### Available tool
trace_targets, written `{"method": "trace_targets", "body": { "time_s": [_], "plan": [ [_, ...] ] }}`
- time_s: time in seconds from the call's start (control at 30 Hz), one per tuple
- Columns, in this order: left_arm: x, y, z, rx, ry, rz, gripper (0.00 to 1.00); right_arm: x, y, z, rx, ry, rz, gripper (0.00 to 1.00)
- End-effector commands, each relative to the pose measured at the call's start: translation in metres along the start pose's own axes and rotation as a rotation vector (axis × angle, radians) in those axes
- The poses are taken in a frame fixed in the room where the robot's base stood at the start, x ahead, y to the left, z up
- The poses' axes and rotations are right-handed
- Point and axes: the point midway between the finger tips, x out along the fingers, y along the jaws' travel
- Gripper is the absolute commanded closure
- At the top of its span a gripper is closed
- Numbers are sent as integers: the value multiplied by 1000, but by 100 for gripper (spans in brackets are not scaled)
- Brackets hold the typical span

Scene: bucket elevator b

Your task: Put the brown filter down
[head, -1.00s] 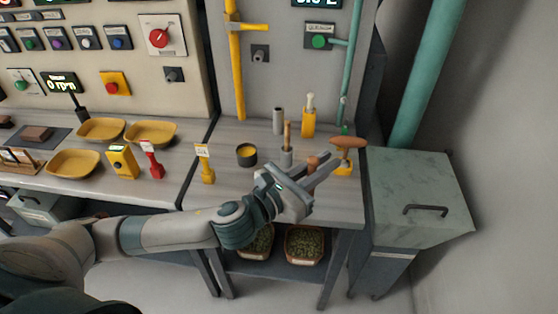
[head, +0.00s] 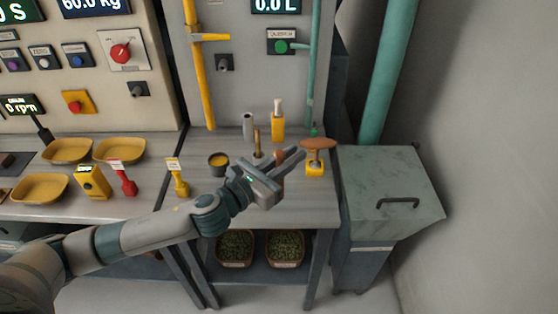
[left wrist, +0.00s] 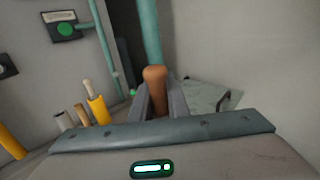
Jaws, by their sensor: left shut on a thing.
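My left gripper (head: 289,157) is above the right end of the grey workbench (head: 230,205). It is shut on a brown rounded piece, the brown filter (left wrist: 155,76), which stands up between the two fingers in the left wrist view. The fingers and palm hide its lower part. In the head view a brown, flat, wide top (head: 318,142) shows just right of the fingertips, over a small yellow stand (head: 315,168). I cannot tell whether this top is joined to the held piece. My right gripper is not in view.
Behind the gripper stand a yellow cylinder (head: 278,127) and a grey tube (head: 247,126). A dark cup (head: 218,164) and a yellow tagged tool (head: 180,182) are to the left. A marbled bin (head: 390,180) stands right of the bench.

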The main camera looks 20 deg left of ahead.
Motion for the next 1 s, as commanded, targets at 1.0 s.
{"method": "trace_targets", "body": {
  "time_s": [1.0],
  "plan": [
    [34, 62, -55, -4, 1, 1, 100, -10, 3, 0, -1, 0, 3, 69]
  ]
}}
